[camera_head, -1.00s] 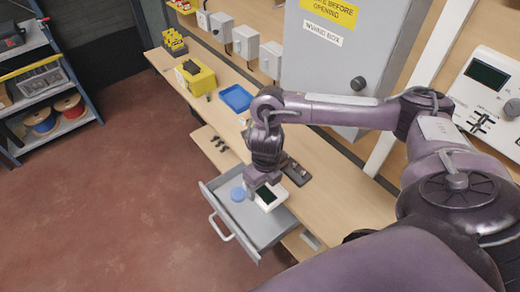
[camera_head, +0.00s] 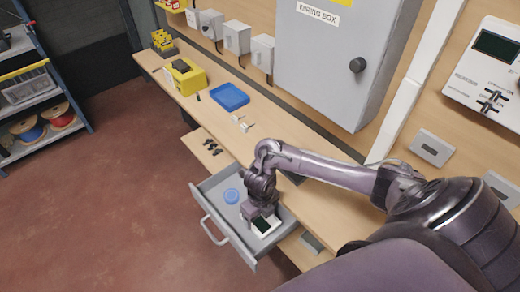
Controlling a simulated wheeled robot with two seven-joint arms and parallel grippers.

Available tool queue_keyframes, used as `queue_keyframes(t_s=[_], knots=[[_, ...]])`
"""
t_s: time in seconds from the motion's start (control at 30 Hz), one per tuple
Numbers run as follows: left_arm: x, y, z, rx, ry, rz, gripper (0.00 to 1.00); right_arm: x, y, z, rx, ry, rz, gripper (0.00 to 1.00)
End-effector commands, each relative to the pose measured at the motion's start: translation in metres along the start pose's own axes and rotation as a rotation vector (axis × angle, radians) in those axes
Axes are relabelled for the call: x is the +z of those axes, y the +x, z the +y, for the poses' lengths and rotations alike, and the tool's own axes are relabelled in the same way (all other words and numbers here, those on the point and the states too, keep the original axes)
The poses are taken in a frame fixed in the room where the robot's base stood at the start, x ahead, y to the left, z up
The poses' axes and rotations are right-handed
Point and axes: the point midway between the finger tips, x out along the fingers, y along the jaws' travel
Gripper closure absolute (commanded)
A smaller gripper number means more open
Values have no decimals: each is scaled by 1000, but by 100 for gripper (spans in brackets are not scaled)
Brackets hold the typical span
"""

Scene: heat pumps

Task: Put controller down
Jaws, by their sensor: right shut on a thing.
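The controller (camera_head: 266,225) is a small white box with a dark screen. It is at the right part of the open grey drawer (camera_head: 238,244); I cannot tell whether it touches the drawer floor. My right gripper (camera_head: 250,213) is over the drawer, shut on the controller's left side, and hides part of it. My left gripper is not in view.
The workbench (camera_head: 215,120) holds a blue tray (camera_head: 230,97) and a yellow box (camera_head: 186,77). A grey wiring box (camera_head: 335,60) hangs on the wall. Red floor at left is clear.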

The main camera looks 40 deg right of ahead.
Motion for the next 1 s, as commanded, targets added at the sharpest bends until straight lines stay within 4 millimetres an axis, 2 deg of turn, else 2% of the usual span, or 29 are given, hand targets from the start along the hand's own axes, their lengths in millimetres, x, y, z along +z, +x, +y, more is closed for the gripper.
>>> queue_keyframes(t_s=[0.1, 0.3, 0.33, 0.37, 0.67, 0.87, 1.0], knots=[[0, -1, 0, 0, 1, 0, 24, 0, 8, 0, 0, 2, -1, 48], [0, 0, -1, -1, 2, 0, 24, 0, 9, 0, 0, 0, -1, 48], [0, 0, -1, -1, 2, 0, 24, 0, 9, 0, -1, 0, 0, 20], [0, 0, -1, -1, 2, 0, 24, 0, 9, 0, -1, 0, 0, 16], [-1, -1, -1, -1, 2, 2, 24, 0, 8, 0, 0, 0, -2, 15], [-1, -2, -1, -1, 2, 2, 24, 2, -16, 0, 0, -3, -7, 15], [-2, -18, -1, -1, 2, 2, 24, 3, -52, -2, -4, -4, -8, 15]])
